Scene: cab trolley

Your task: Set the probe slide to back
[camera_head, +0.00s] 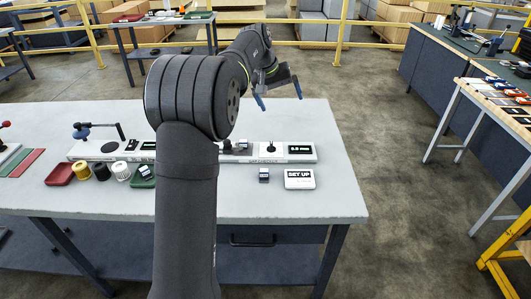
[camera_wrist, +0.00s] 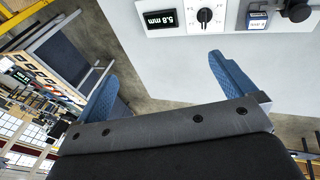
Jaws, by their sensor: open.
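A long white gauge bar (camera_head: 262,160) lies across the table, with lettering on its front. Near its right end are a dark part (camera_head: 242,146) that may be the probe slide, a dial (camera_head: 270,147) and a black display (camera_head: 300,149). My arm hides the bar's middle, so I cannot tell the slide's position. In the wrist view the display (camera_wrist: 167,18) reads about 5.8 mm, beside the dial (camera_wrist: 205,16) and a dark knob (camera_wrist: 297,10) cut by the frame edge. My gripper (camera_head: 279,94) is open and empty, above and beyond the table's back edge; its blue fingers also show in the wrist view (camera_wrist: 162,70).
A SET UP card (camera_head: 299,179) and a small block (camera_head: 264,175) lie in front of the bar. Left stand a red tray (camera_head: 60,175), a green tray (camera_head: 142,178), spools and a blue-knobbed lever (camera_head: 81,132). The table's right end (camera_head: 335,190) is clear.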

